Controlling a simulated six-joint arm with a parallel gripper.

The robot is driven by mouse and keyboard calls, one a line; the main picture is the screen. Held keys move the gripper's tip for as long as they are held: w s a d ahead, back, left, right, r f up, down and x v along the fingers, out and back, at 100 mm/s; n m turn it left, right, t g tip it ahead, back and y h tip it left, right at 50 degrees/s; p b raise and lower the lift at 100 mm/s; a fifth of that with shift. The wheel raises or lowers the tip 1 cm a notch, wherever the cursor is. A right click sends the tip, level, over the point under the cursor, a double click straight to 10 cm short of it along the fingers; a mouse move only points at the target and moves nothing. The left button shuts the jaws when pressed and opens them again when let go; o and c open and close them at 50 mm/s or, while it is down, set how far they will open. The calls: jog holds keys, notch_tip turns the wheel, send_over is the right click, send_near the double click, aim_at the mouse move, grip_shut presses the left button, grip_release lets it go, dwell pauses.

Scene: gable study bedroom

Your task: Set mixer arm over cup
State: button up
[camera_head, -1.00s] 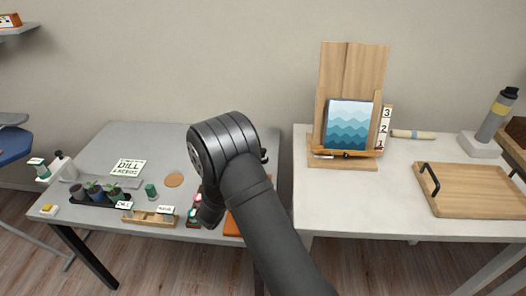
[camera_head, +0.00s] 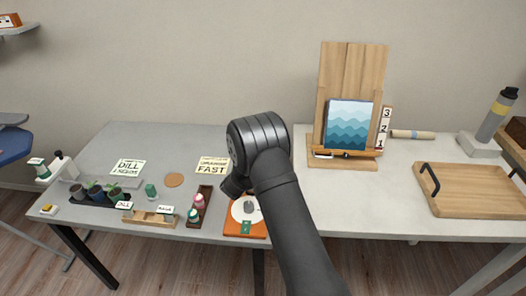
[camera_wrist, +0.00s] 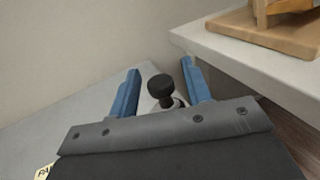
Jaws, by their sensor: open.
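A black round knob (camera_wrist: 160,88) on a short stem stands between the two blue fingers of my open gripper (camera_wrist: 160,68) in the wrist view. A pale, rounded part shows below it, mostly hidden by my gripper body; I cannot tell if it is the mixer arm. The fingers are apart from the knob on both sides. In the head view my own arm hides the gripper. An orange board (camera_head: 236,227) with a white disc (camera_head: 238,211) and a small grey piece lies at the table's front edge, partly behind my wrist. I cannot make out a cup for certain.
The higher right table (camera_head: 350,205) holds an easel (camera_head: 327,90) and a wooden tray (camera_head: 475,190).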

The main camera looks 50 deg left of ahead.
grip_shut()
jog(key=shift+s, duration=0.1)
jog(key=s+d+m+g+h, duration=0.2)
jog(key=s+d+m+h, duration=0.3)
jog(key=m+h, duration=0.6)
jog(key=shift+s+d+m+h, duration=0.3)
jog(key=shift+s+h, duration=0.5)
jog(key=shift+h, duration=2.4)
grip_release()
